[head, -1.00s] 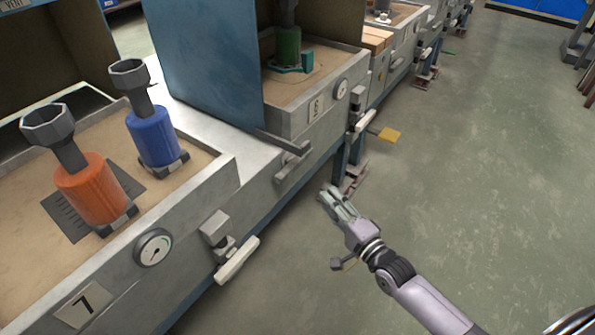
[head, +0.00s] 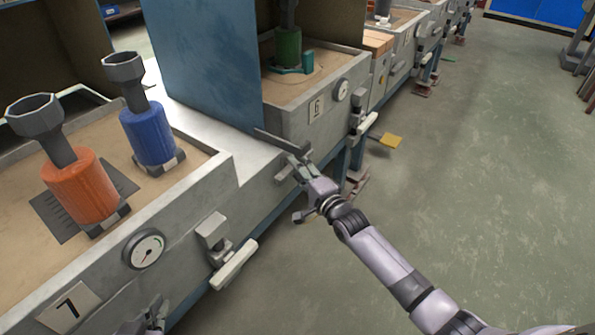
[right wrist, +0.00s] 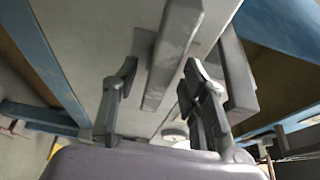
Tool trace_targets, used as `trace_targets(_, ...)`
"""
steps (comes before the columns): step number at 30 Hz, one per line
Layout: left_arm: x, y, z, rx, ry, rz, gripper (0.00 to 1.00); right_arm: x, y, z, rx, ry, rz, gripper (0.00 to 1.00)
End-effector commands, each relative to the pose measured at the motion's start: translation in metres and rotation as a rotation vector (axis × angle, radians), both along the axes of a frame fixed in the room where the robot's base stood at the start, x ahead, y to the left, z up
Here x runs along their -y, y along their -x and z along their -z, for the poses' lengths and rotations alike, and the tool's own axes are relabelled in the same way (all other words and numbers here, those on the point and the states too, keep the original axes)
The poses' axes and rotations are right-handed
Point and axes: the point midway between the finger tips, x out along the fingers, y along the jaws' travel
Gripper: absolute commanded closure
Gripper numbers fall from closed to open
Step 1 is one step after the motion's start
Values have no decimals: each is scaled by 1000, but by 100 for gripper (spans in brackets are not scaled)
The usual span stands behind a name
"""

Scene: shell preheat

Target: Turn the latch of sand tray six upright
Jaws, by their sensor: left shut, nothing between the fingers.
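Sand tray six (head: 295,122), marked by a "6" plate, stands beyond tray seven. A dark grey latch bar (head: 272,138) sits on the bench front at its near left corner, slanting and not upright. My right gripper (head: 293,168) is at this latch and hides part of it. In the right wrist view, the gripper (right wrist: 158,82) is open, with a grey bar (right wrist: 172,55) between its spread fingers; I cannot tell whether they touch it. My left gripper (head: 152,318) is shut and empty at the bottom left, below tray seven's front, partly cut off.
Tray seven (head: 185,215) holds an orange cylinder (head: 82,188) and a blue cylinder (head: 150,135). Its front carries a gauge (head: 144,249) and a pale handle (head: 234,264) that juts out. Another pale handle (head: 366,124) juts out near tray six.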

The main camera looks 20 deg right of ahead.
Motion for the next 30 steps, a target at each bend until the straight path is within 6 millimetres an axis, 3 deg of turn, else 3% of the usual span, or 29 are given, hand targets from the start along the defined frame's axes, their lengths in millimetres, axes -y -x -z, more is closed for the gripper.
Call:
trace_targets(12, 2, -5, -6, 37, 9, 3, 100, -2, -5, 0, -1, -1, 0, 61)
trace_targets(30, 2, -5, -5, 34, 8, 2, 100, -1, -5, 0, -1, -1, 0, 100)
